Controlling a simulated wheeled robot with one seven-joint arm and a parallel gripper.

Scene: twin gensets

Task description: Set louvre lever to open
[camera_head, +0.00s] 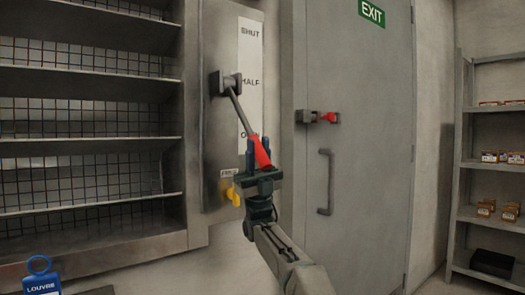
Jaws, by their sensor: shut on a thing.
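The louvre lever (236,106) is a grey rod with a red grip (262,153). It pivots at a dark block (225,84) on the grey side panel and slants down to the right, near the bottom of a white scale plate (249,60). The plate reads SHUT at top and HALF at the middle; the lowest word is mostly hidden, with an O showing. My gripper (259,158) is shut on the red grip, coming from below. The louvre (85,85) at left has wide slats, roughly flat, with dark mesh showing between them.
A yellow knob (233,194) sits below the plate beside a small label. A grey door (360,200) with a handle (326,182) and a red-tipped latch (325,117) is to the right. Shelves (490,215) with small boxes stand far right. A blue LOUVRE tag (42,284) is lower left.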

